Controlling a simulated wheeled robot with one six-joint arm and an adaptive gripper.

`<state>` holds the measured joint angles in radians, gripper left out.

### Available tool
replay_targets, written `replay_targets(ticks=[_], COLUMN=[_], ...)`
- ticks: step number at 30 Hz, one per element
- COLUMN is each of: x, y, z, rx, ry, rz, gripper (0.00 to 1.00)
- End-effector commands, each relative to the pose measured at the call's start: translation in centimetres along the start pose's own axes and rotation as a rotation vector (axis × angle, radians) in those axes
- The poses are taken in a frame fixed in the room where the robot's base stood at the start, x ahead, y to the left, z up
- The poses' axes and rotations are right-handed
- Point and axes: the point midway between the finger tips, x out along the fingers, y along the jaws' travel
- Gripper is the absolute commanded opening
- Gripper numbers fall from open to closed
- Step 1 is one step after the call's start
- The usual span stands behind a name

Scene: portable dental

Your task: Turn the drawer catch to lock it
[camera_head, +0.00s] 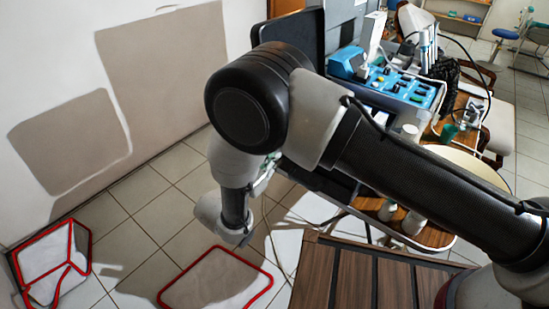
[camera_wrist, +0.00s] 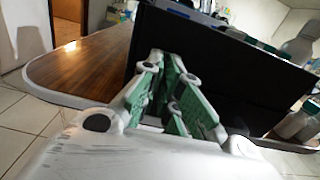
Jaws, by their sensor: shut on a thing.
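My gripper (camera_wrist: 166,72) has green-padded fingers that come together at the face of a black panel (camera_wrist: 235,75) in the wrist view. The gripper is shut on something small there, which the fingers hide. I take it to be the drawer catch, but its shape and turn angle cannot be seen. In the head view my gripper (camera_head: 267,172) shows only as a bit of green beside the black dental unit, mostly hidden behind my arm.
A wood-topped surface (camera_wrist: 85,65) with a pale rim lies left of the panel in the wrist view. Red-edged frames (camera_head: 50,262) lie on the tiled floor, which is otherwise open at left.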

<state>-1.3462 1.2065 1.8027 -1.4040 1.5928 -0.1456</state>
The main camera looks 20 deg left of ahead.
Motion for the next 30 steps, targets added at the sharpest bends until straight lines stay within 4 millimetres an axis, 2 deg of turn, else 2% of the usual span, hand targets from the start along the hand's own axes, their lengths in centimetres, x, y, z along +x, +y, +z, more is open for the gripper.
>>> replay_targets(ticks=[1, 5, 14, 17, 20, 30], x=[-0.1, -0.1, -0.1, -0.7, -2.1, -9.5], y=[0.0, 0.0, 0.0, 0.0, 0.1, 0.0], z=[-0.1, -0.1, -0.1, 0.0, -0.1, -0.1], rx=[-0.003, -0.002, -0.001, 0.0, 0.001, -0.001], ry=[0.002, 0.002, 0.001, 0.001, 0.001, 0.001], rz=[0.002, 0.002, 0.001, 0.002, 0.004, 0.004], gripper=[0.0, 0.25, 0.27, 0.27, 0.27, 0.27])
